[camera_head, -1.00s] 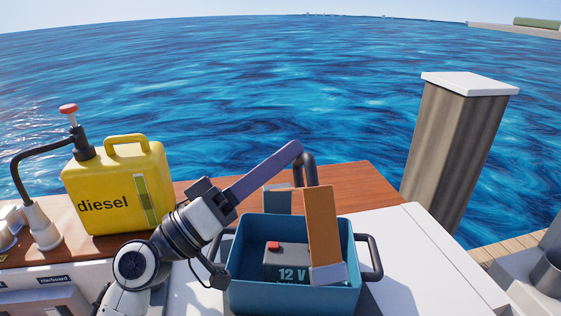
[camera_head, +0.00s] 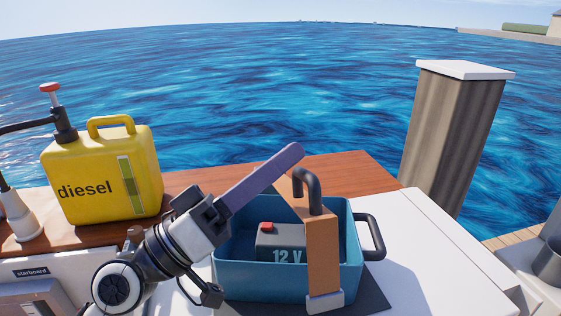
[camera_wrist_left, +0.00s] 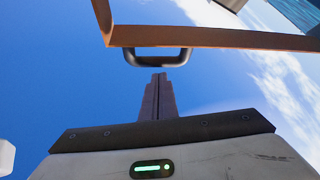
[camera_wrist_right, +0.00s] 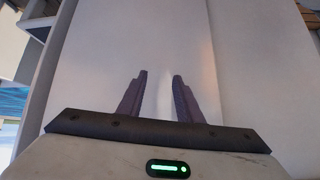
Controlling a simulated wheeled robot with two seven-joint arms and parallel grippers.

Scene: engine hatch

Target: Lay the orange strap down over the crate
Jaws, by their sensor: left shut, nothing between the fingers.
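The orange strap (camera_head: 322,255) rises from a pale buckle (camera_head: 325,302) at the front of the blue crate (camera_head: 255,280). It bends at the top, and its upper part slants back to the left. A black loop handle (camera_head: 308,188) shows at the bend. My left gripper (camera_head: 292,152) is shut and empty, its long fingers just above and behind the strap's upper end; I cannot tell if they touch. In the left wrist view the strap (camera_wrist_left: 215,38) and handle lie beyond the shut fingertips. My right gripper (camera_wrist_right: 159,75) is open and empty over a white surface.
A 12 V battery (camera_head: 283,245) with a red cap sits in the crate. A yellow diesel can (camera_head: 90,185) stands at the left. A grey post (camera_head: 450,135) rises behind at the right. The white deck (camera_head: 420,240) right of the crate is clear.

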